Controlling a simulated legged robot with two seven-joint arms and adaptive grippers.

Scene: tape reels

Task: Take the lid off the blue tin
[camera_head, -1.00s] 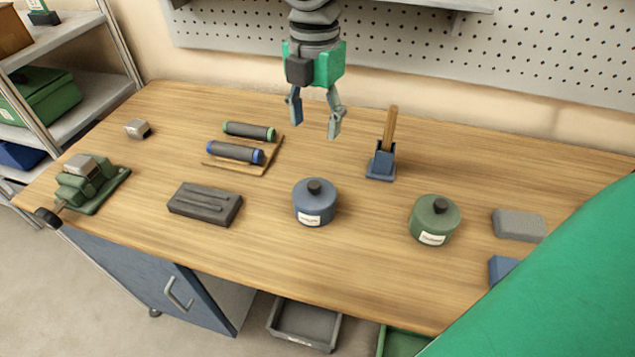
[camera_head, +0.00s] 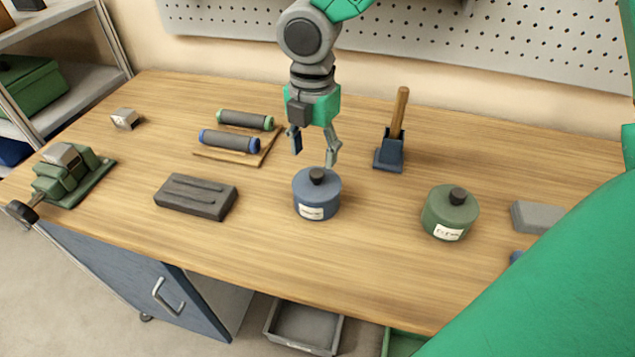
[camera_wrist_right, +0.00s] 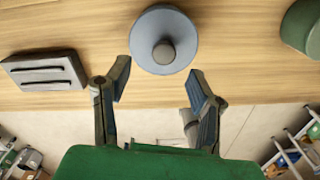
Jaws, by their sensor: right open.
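The blue tin (camera_head: 316,200) stands upright on the wooden workbench, with a white label on its front. Its blue lid (camera_head: 316,180) with a dark round knob (camera_head: 317,175) is on it. In the right wrist view the lid (camera_wrist_right: 180,25) and knob (camera_wrist_right: 164,53) show from above, just beyond the fingertips. My right gripper (camera_head: 315,160) is open and empty above and a little behind the tin, pointing down. In the right wrist view its fingers (camera_wrist_right: 160,82) are spread, with nothing between them. My left gripper is not in view.
A green tin (camera_head: 450,215) stands to the right, and a mallet (camera_head: 391,150) in a blue holder behind. A dark block (camera_head: 196,197) lies left of the blue tin. Two rolls (camera_head: 229,140) lie on a board behind it. The bench in front of the tin is clear.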

